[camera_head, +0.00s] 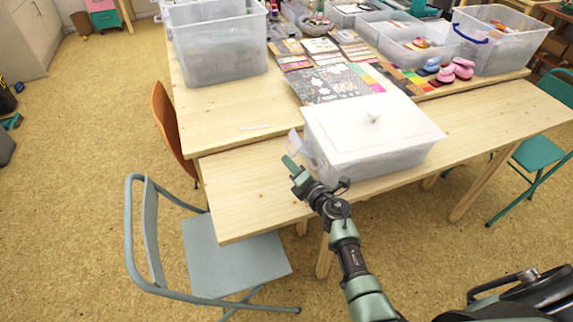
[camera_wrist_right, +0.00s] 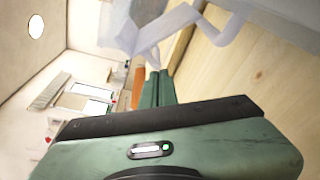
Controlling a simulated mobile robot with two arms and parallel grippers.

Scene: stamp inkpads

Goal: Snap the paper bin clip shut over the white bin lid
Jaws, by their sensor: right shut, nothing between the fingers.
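A translucent bin (camera_head: 395,158) with a white lid (camera_head: 350,125) stands on the front table. The lid lies flat on top and has a small knob. The bin clip (camera_head: 295,143) at the left end sticks up and outward, away from the lid edge. My right gripper (camera_head: 289,162) is at the bin's left end, just beside and below the clip. Its green fingers are closed together and hold nothing. In the right wrist view the fingers (camera_wrist_right: 158,88) point toward the pale, see-through clip (camera_wrist_right: 165,28); whether they touch cannot be told. My left gripper is not in view.
Paper sheets (camera_head: 335,84) and pink stamps (camera_head: 463,68) lie behind the bin. Large clear bins (camera_head: 220,45) stand farther back. A grey chair (camera_head: 235,258) stands in front of the table. The tabletop left of the bin (camera_head: 245,185) is clear.

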